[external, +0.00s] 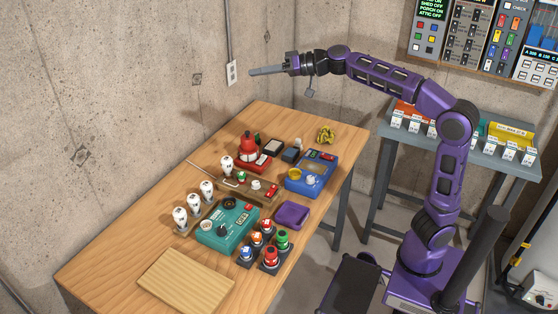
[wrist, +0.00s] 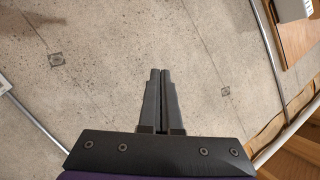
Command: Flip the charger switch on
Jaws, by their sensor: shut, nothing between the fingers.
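My gripper (external: 254,71) is shut and empty, held level high above the back of the wooden table, in front of the concrete wall. In the wrist view its two fingers (wrist: 160,75) lie together against the wall. Several devices stand on the table: a teal box (external: 218,235) with a black knob, a blue box (external: 318,170) with a yellow ring and a white knob, and a red device (external: 250,154). I cannot tell which is the charger, and its switch is too small to make out.
White bulbs (external: 180,215) stand along the table's left side. Colored push buttons (external: 270,256), a purple tray (external: 291,216) and a bare wooden board (external: 172,285) are near the front. A wall outlet (external: 231,73) with conduit is close to my gripper. A grey bench (external: 440,140) stands at right.

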